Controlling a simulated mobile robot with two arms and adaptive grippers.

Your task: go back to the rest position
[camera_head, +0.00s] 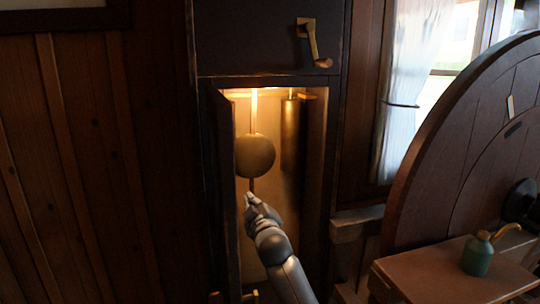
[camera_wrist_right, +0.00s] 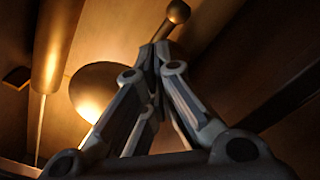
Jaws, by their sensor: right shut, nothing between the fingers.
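My right gripper (camera_head: 249,198) reaches into the lit, open clock case, just below the round brass pendulum bob (camera_head: 255,157). Its fingers are closed together with nothing between them. In the right wrist view the fingertips (camera_wrist_right: 155,50) meet in the middle, with the bob (camera_wrist_right: 95,85) partly hidden behind the left finger. Whether the fingers touch the bob or the rod under it cannot be told. My left gripper is not in view.
The narrow case opening (camera_head: 322,190) surrounds my right forearm, with its open door (camera_head: 222,190) on the left. A brass cylinder weight (camera_head: 290,135) hangs at right inside. A large wooden wheel (camera_head: 450,150) and a bench with a green oil can (camera_head: 477,257) stand at right.

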